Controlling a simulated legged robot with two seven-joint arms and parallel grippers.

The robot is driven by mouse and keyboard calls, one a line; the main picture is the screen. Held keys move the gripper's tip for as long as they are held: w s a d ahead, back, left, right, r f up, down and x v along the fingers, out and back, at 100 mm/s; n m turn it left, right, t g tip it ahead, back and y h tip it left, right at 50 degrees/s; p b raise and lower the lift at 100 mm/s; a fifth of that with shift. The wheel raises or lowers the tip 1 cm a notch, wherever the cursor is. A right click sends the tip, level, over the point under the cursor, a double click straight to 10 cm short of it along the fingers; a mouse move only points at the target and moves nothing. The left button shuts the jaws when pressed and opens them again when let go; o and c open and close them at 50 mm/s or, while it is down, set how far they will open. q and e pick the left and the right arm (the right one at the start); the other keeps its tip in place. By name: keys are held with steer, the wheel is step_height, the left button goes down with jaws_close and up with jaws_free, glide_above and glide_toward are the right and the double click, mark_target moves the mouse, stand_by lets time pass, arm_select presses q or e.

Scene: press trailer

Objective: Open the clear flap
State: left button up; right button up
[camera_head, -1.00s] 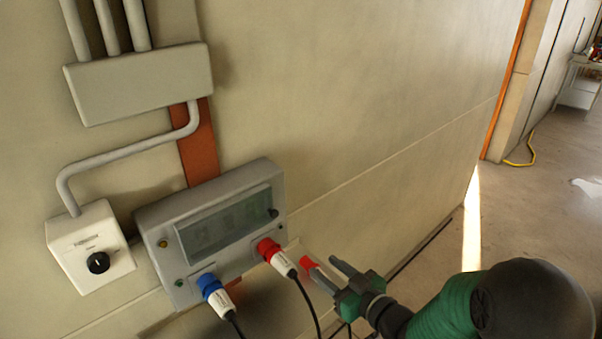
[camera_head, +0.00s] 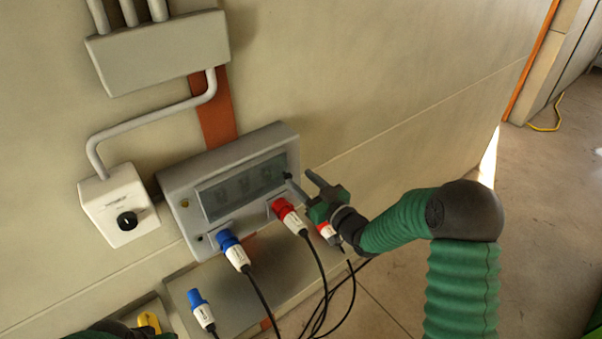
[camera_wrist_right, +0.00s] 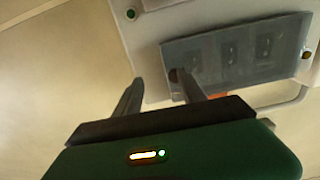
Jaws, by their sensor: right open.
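The clear flap (camera_head: 238,188) is a see-through window on the front of a grey wall box. It looks shut, with dark shapes behind it. It also shows in the right wrist view (camera_wrist_right: 238,48). A small dark knob (camera_wrist_right: 173,75) sits at its edge near my gripper. My right gripper (camera_head: 298,176) is open and empty at the flap's right end. In the right wrist view (camera_wrist_right: 157,80), one finger overlaps the knob and the other lies over the box's edge. I cannot tell whether they touch. A green and black part of mine shows bottom left, without fingers.
A red plug (camera_head: 284,210) and a blue plug (camera_head: 230,246) stick out below the flap, with black cables hanging. A loose blue plug (camera_head: 200,308) is lower left. A white knob box (camera_head: 117,205) is left. Bare wall lies right of the box.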

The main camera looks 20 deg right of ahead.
mark_target(282, 169)
steer(key=a+r, duration=0.1)
steer(key=a, duration=0.1)
steer(key=shift+s+a+r, duration=0.2)
steer(key=shift+a+r, duration=0.2)
steer(key=shift+a, duration=0.2)
steer(key=c, duration=0.8)
steer(key=shift+d, duration=0.1)
jaws_close()
arm_select(q)
steer(key=shift+s+a+r, duration=0.3)
steer(key=shift+s+a, duration=0.4)
steer(key=shift+s, duration=0.2)
arm_select(e)
steer(key=shift+s+r, duration=0.1)
steer(key=shift+r, duration=0.05)
arm_select(q)
steer(key=shift+s, duration=0.15)
